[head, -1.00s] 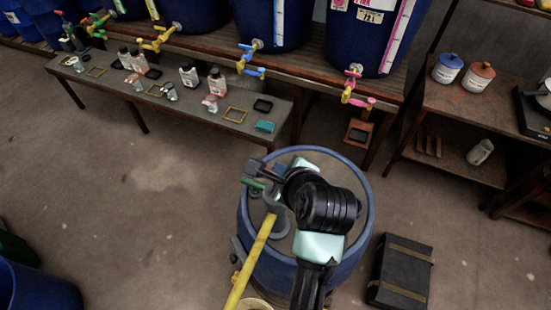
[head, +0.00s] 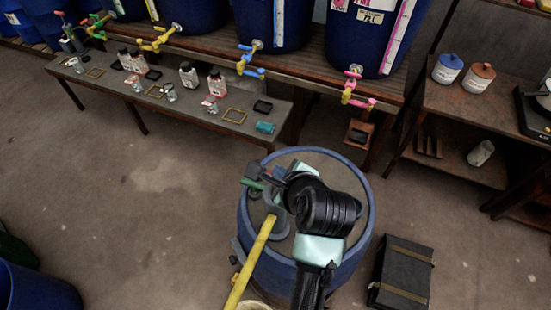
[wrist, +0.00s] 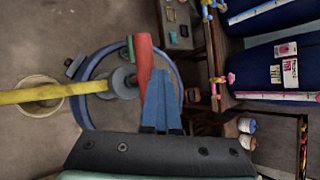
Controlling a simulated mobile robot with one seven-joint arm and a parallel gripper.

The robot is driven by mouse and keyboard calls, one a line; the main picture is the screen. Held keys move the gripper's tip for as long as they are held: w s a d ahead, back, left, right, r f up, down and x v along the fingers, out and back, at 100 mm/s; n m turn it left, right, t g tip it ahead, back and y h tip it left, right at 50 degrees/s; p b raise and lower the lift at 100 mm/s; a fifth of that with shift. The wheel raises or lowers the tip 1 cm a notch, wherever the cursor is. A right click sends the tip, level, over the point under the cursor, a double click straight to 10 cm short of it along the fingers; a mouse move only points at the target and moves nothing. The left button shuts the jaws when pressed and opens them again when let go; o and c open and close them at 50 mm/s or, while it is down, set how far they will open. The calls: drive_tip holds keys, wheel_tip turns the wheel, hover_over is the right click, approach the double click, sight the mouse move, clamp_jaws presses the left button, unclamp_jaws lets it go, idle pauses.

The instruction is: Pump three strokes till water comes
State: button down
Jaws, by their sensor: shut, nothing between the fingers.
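A blue drum (head: 359,255) stands at the lower middle of the head view, with a grey pump (head: 274,222) on its lid. The pump also shows in the wrist view (wrist: 124,83). Its yellow spout (head: 252,262) reaches over the rim towards a pale bucket (wrist: 38,112). No water shows at the spout. A red handle (wrist: 144,58) with a green part (wrist: 131,47) is by the pump. My gripper (wrist: 161,76) is shut and empty, its blue fingers beside the red handle; I cannot tell whether they touch. In the head view my arm hides part of the pump.
A low bench (head: 215,115) with bottles and small trays stands behind on the left. Large blue vats (head: 365,40) with coloured taps stand on a shelf beyond. A black case (head: 403,272) lies right of the drum. The floor on the left is mostly clear.

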drive_tip(key=shift+s+f+b, duration=0.15)
drive_tip(key=shift+f+b, duration=0.45)
drive_tip(key=shift+f, duration=0.75)
idle(0.5)
drive_tip(key=shift+r, duration=0.1)
drive_tip(key=shift+r+p, duration=4)
drive_tip(key=shift+p, duration=0.3)
drive_tip(key=shift+w, duration=0.2)
wheel_tip(320, 180, up, 6)
drive_tip(key=p, duration=0.6)
